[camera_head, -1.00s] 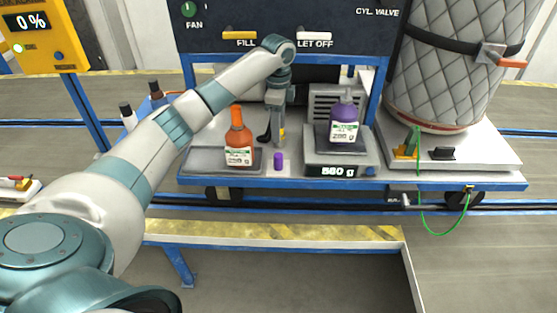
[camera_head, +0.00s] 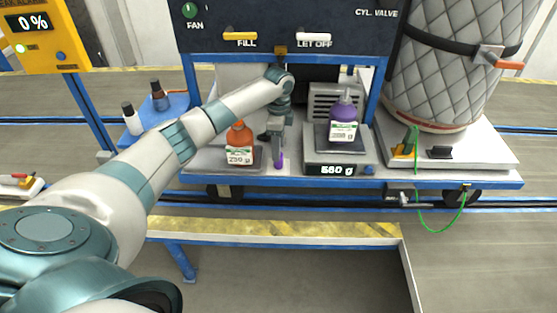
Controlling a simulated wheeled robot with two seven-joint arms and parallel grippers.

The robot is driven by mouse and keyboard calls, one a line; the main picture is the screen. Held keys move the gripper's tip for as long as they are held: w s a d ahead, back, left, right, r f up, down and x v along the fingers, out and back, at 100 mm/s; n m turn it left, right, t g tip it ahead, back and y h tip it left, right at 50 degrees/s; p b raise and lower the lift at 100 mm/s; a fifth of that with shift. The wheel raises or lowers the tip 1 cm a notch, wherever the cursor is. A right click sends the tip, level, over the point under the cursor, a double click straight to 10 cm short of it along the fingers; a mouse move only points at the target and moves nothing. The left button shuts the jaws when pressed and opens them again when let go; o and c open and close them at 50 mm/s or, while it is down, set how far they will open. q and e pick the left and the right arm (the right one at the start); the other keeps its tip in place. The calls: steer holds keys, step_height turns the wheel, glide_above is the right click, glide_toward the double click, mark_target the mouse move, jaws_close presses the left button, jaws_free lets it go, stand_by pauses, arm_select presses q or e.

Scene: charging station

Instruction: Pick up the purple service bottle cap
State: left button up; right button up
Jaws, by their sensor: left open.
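The small purple cap (camera_head: 279,161) stands on the grey bench top between the orange bottle and the scale. The purple bottle (camera_head: 343,122) with a white label stands on the scale (camera_head: 335,160), which reads 560 g. My right gripper is out of the picture.
The orange bottle (camera_head: 239,144) stands close to the left of the gripper. A padded cylinder (camera_head: 450,70) stands on a platform at right. The control panel (camera_head: 300,30) rises behind the bench.

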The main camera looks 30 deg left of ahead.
arm_select(q)
steer(key=shift+f+p, duration=0.5)
steer(key=shift+f, duration=0.2)
steer(key=shift+f+p, duration=0.5)
steer(key=shift+f, duration=1.3)
steer(key=c, duration=1.1)
